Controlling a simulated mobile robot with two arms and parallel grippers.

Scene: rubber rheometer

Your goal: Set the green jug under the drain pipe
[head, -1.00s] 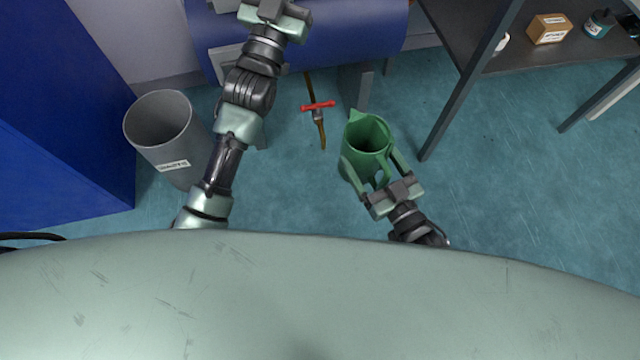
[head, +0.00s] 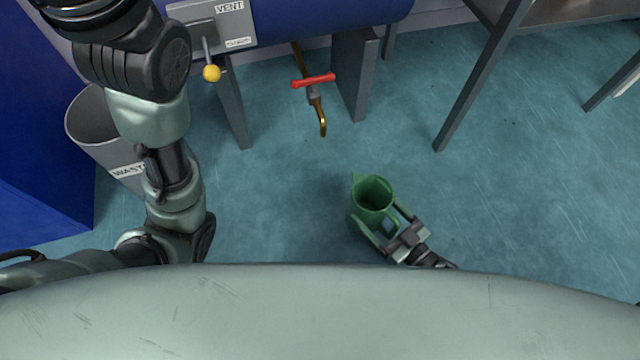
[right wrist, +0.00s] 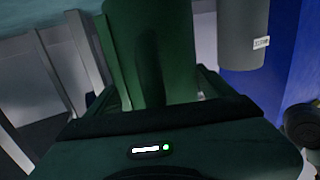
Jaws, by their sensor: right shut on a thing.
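The green jug (head: 372,190) is upright in the head view, with its open top facing up and its spout toward the upper left. My right gripper (head: 385,217) is shut on the jug from the lower right, one finger on each side. In the right wrist view the jug (right wrist: 150,50) fills the middle between the fingers. The drain pipe (head: 319,112) is a brass pipe with a red tap handle, hanging below the blue tank. The jug is apart from it, to its lower right. My left gripper is out of view; only its arm shows at the left.
The blue tank (head: 320,12) stands on grey legs (head: 352,75) either side of the pipe. A yellow-knobbed vent lever (head: 211,73) hangs at its left. A grey waste bin (head: 90,125) stands left, and a table leg (head: 480,80) right. Floor between jug and pipe is clear.

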